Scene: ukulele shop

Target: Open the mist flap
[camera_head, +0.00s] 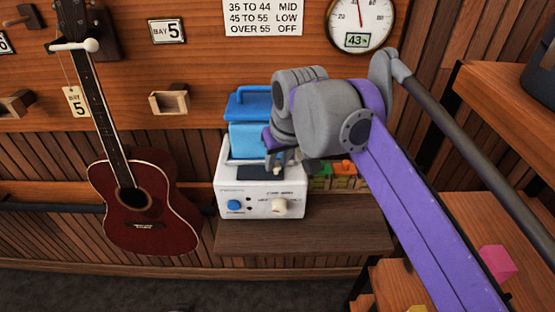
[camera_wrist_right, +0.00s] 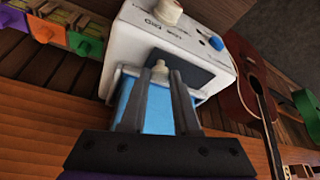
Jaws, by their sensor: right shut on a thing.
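A white humidifier (camera_head: 233,192) with a blue tank (camera_head: 247,140) stands on a wooden shelf. A dark panel (camera_head: 250,172) lies on its top in front of the tank; it also shows in the wrist view (camera_wrist_right: 190,72). I cannot tell whether this panel is the mist flap or its opening. A small cream knob (camera_wrist_right: 160,66) sits at this panel. My right gripper (camera_wrist_right: 158,76) is shut on the knob, its two dark fingers on either side. In the head view the right gripper (camera_head: 278,164) reaches down over the humidifier's top and partly hides it. My left gripper is not in view.
The humidifier's front has a blue button (camera_head: 235,205) and a cream dial (camera_head: 280,206). Small coloured boxes (camera_head: 340,176) sit right of it. A red ukulele (camera_head: 150,200) hangs at left. A wooden shelf unit (camera_head: 515,90) stands at right. The lower shelf (camera_head: 310,240) is clear in front.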

